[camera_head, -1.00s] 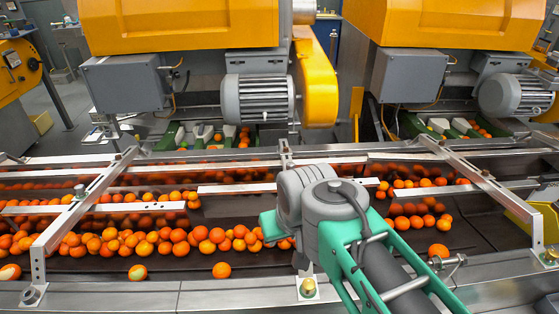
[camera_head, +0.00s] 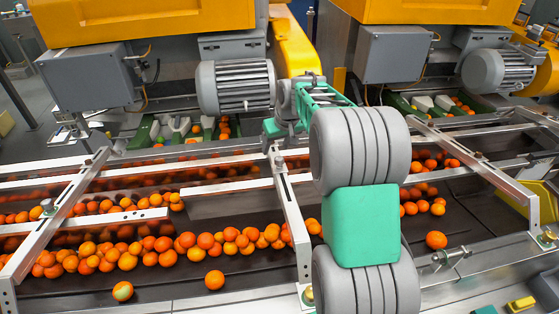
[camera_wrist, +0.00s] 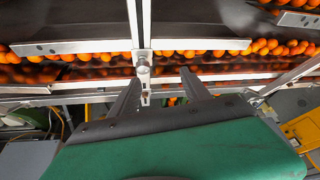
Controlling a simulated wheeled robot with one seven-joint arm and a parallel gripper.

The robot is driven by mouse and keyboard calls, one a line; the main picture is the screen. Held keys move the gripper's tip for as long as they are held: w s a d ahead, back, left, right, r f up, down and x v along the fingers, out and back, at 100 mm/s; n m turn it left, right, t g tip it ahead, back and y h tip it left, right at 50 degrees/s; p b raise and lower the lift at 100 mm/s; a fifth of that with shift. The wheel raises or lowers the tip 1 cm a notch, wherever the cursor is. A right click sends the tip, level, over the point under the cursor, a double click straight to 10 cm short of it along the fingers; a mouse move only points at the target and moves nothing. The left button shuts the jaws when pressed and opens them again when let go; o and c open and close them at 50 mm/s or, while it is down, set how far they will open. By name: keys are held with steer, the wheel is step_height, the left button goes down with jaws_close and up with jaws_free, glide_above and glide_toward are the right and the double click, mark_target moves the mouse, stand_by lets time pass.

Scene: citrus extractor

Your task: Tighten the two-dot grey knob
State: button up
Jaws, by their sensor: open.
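A small round grey knob (camera_wrist: 143,66) sits on the middle metal bracket in the wrist view. In the head view, a small grey knob (camera_head: 278,162) shows at the far end of the middle cross-bar. Dots are too small to make out on either. My gripper (camera_wrist: 160,75) is open and empty. Its two fingers point toward the bracket, with the grey knob just beyond the left fingertip; I see no contact. In the head view, my gripper is over the far rail near the middle cross-bar, and its fingertips are not clear.
Oranges (camera_head: 128,262) lie along the dark conveyor. Another grey knob (camera_head: 47,206) stands on the left cross-bar (camera_head: 60,218). Brass knobs (camera_head: 548,237) sit on the near edge. A grey motor (camera_head: 236,86) and a yellow housing (camera_head: 292,45) stand close behind my gripper.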

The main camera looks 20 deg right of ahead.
glide_above(280, 159)
steer(key=s, duration=0.2)
steer(key=f, duration=0.7)
steer(key=shift+s+d, duration=0.1)
steer(key=shift+d, duration=0.25)
steer(key=p+x, duration=0.2)
steer(key=x, duration=0.5)
steer(key=shift+a+f, duration=0.15)
steer(key=shift+f, duration=0.1)
jaws_close()
